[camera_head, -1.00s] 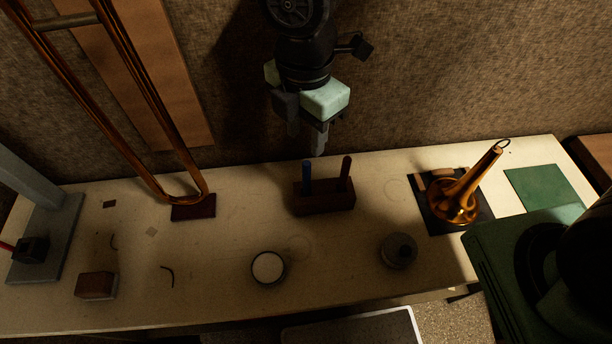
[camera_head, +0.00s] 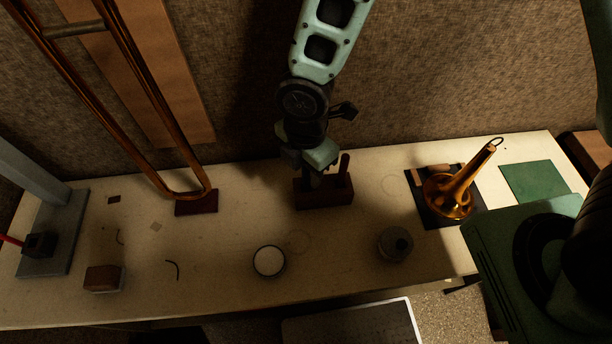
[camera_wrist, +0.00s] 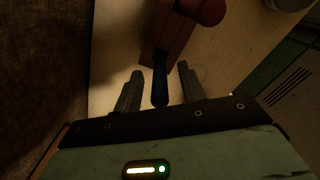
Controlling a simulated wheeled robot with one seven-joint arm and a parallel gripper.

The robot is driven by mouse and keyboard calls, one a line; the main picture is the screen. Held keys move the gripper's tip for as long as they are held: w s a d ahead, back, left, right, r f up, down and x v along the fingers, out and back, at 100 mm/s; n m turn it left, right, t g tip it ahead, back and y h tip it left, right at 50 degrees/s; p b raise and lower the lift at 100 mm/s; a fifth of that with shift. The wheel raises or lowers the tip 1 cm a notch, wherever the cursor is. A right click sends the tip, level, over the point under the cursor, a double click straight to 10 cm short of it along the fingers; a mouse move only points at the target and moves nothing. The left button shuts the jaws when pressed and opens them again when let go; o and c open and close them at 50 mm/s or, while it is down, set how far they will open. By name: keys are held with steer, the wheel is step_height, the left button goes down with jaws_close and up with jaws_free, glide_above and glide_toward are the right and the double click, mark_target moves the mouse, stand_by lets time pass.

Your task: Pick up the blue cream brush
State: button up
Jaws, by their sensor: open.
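The blue cream brush (camera_wrist: 160,84) stands in a dark wooden block (camera_head: 325,196), and its handle points towards my wrist camera. My gripper (camera_wrist: 159,90) is open, with one finger on each side of the blue handle; I cannot tell whether either touches it. In the head view my gripper (camera_head: 318,176) is low over the left part of the block and hides the blue brush. The block also shows in the wrist view (camera_wrist: 168,45).
A second, reddish-brown handle (camera_head: 344,166) stands in the block just right of my gripper. A brass horn piece (camera_head: 455,195) is further right. A round white-topped tin (camera_head: 269,261) and a grey round container (camera_head: 395,244) stand in front.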

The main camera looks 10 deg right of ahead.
jaws_close()
step_height(320, 180, up, 10)
steer(key=shift+r+b, duration=0.1)
steer(key=shift+b, duration=0.5)
